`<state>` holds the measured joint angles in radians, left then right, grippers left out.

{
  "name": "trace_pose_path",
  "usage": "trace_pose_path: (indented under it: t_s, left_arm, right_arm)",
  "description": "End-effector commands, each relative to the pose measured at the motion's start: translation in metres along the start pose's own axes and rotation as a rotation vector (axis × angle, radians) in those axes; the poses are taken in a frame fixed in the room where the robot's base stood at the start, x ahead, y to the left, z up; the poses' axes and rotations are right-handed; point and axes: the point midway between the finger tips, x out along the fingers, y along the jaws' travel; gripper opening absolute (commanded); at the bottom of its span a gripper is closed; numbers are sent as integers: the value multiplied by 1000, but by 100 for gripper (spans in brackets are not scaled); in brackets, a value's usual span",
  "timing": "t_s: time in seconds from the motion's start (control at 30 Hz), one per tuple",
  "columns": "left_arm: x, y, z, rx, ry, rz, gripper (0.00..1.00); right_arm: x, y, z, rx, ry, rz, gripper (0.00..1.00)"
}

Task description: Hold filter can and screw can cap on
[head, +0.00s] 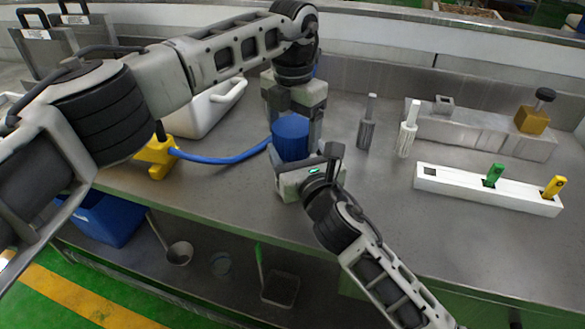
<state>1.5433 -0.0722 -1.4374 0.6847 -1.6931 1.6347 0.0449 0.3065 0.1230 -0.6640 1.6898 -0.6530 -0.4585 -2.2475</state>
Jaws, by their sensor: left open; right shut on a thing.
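A blue round piece (290,139), which looks like the can cap, stands upright at the middle of the bench in the head view. My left gripper (293,128) points down over it from above, open, with one finger on each side of it. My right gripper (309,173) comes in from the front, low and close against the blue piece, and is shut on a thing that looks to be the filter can. The can itself is mostly hidden behind the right gripper, so I cannot tell how the cap sits on it.
A yellow tool (157,156) with a blue hose (222,159) lies left, near a white container (208,108). Two grey cylindrical pieces (366,124) (407,133) stand right. The right front bench is clear.

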Motion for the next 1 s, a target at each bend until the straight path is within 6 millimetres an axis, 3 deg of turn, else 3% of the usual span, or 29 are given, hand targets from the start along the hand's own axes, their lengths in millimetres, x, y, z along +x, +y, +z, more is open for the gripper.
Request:
trace_pose_path:
  t_s: [0.2,0.5,0.63,0.83,1.0]
  left_arm:
    - [17,0,0,0,0,-1,78]
    - [18,0,0,0,-1,-1,78]
    - [18,0,0,0,0,-1,43]
    - [18,0,0,64,0,0,43]
    - [18,0,0,367,0,0,42]
  right_arm:
    - [0,1,-1,1,1,1,4]
    - [0,1,-1,1,1,1,4]
    - [0,0,-1,1,1,1,4]
    - [0,0,-1,1,1,1,4]
    - [0,0,-1,1,1,2,4]
